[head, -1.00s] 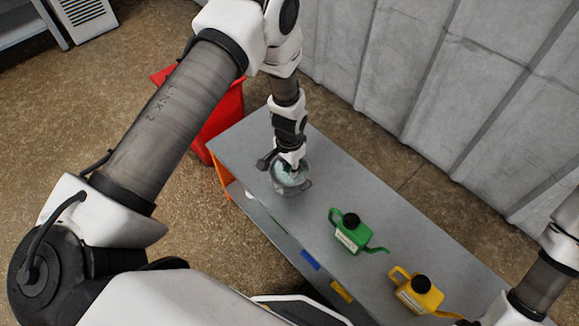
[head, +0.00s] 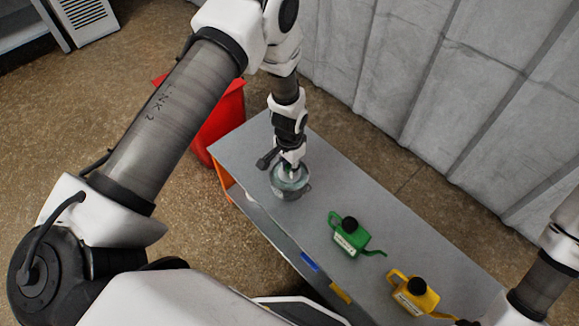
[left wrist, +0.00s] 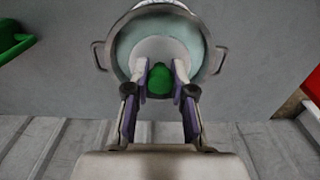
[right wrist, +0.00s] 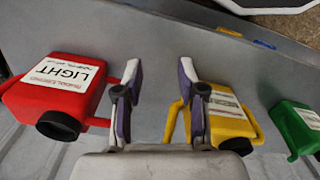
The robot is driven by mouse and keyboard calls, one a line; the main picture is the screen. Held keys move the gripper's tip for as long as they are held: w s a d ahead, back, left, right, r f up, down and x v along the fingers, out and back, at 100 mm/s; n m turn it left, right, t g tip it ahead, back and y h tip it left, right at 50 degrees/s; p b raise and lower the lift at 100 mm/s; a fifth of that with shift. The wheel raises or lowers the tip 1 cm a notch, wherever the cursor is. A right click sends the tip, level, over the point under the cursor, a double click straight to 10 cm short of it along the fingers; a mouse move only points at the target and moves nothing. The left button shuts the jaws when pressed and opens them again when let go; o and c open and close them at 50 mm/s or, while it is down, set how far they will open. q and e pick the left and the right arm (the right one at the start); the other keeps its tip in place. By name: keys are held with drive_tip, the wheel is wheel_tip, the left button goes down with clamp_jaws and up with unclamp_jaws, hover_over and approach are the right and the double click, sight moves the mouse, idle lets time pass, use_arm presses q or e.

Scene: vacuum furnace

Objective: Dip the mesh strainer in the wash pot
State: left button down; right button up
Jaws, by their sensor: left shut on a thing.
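The wash pot (head: 304,188) is a round metal pot with two side handles, standing on the grey table. In the left wrist view the pot (left wrist: 122,70) holds pale green liquid. My left gripper (head: 289,170) points down over the pot. Its fingers (left wrist: 160,72) are shut on a green grip (left wrist: 159,82), which I take as the mesh strainer's handle. A pale round shape (left wrist: 160,48) beyond the fingertips, inside the pot's rim, appears to be the strainer; its depth in the liquid is unclear. My right gripper (right wrist: 161,75) is open and empty above the table.
A green can (head: 350,238) and a yellow can (head: 412,295) stand on the table (head: 240,150) right of the pot. A red can (right wrist: 65,95) shows in the right wrist view. A red bin (head: 218,125) stands behind the table's left end. A grey panelled wall (head: 430,90) runs behind.

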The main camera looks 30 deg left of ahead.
use_arm(q)
drive_tip(key=shift+r+p, duration=2.75)
drive_tip(key=shift+r, duration=0.75)
